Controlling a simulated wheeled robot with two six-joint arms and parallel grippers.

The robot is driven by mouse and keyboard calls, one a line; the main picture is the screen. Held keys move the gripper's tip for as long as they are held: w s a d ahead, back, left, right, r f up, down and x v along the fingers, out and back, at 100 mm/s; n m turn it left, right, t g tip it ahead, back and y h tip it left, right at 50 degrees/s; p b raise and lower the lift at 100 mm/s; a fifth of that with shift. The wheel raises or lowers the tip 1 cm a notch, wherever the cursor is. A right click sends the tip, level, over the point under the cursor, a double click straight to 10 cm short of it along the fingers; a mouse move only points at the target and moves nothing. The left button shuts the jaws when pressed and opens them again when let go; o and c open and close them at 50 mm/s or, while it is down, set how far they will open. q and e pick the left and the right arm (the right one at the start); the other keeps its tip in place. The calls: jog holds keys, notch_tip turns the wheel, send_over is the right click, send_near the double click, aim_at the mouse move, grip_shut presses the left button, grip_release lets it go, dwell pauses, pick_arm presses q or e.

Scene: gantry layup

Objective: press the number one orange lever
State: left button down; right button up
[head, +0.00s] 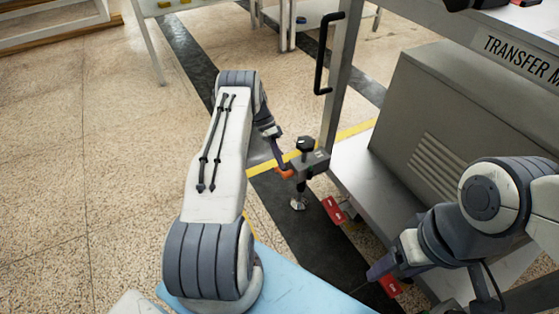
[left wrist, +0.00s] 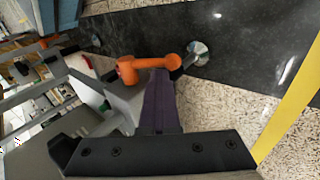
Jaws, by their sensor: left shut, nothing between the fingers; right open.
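The orange lever (head: 285,173) sticks out to the left from a small grey block with a black knob (head: 305,143), on the side of the grey cart. In the left wrist view the orange lever (left wrist: 142,63) lies across the picture, just past the fingertips. My left gripper (head: 278,154) is shut and empty, with its tips at the lever; I cannot tell whether they touch it. Its dark purple fingers also show in the left wrist view (left wrist: 160,80). My right gripper (head: 376,272) is open, at the lower right beside a red tag-like part. No number is readable on the lever.
A levelling foot (head: 298,204) stands on the dark floor strip below the lever. Two red parts, one upper (head: 334,210) and one lower (head: 391,287), sit low along the cart (head: 420,110). A black handle (head: 328,55) rises behind.

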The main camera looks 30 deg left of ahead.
pick_arm(q)
jog(key=shift+s+a+f, duration=0.15)
jog(key=shift+s+a, duration=0.1)
jog(key=shift+a, duration=0.2)
jog(key=shift+r+p, duration=0.6)
jog(key=shift+r, duration=0.25)
jog(key=shift+s+d, duration=0.1)
jog(key=w+r+p, duration=0.3)
jog(key=r+p, duration=0.2)
jog(key=r, duration=0.8)
jog(key=shift+w+a+r+p, duration=0.2)
jog(key=shift+a+p, duration=0.1)
jog(key=shift+a, duration=0.15)
